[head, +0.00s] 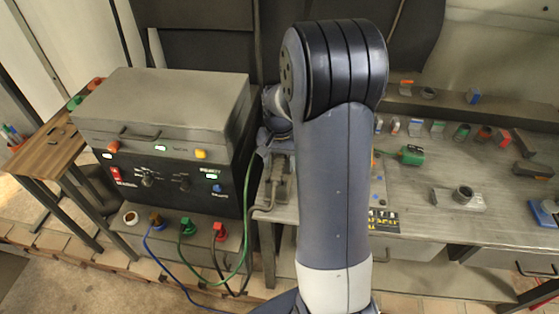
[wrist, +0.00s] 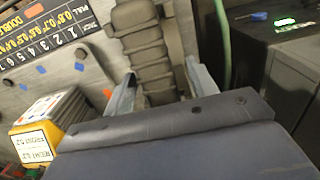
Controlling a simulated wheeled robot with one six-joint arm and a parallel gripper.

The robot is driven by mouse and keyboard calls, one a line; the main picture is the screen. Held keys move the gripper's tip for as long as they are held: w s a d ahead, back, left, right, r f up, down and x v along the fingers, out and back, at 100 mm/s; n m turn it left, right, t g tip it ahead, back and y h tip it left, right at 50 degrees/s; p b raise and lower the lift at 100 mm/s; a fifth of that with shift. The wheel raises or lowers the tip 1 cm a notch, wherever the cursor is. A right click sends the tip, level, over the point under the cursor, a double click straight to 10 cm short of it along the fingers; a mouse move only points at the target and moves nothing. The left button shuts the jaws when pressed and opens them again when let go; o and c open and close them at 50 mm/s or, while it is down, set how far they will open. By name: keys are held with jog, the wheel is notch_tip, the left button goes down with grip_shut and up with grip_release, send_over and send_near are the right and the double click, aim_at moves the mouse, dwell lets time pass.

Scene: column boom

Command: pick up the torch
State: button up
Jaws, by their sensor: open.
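A grey-brown ribbed object, which looks like the torch (wrist: 143,40), lies on the bench in the wrist view. Its near part runs down between the fingers and is hidden behind my gripper body. My gripper (wrist: 161,72) is open, with one finger on each side of the ribbed object. I cannot tell whether either finger touches it. In the head view what looks like the same object (head: 279,182) is at the bench's left end, beside my arm, with a dark cable. My gripper is hidden behind my arm there.
A black and grey power unit (head: 180,175) with cables stands left of the bench. A green cable (wrist: 222,40) runs close beside the right finger. A yellow box (wrist: 38,140) is at lower left. Several small parts and a green block (head: 412,155) are on the bench (head: 415,225).

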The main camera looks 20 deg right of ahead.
jog(key=shift+f, duration=1.1)
jog(key=c, duration=1.1)
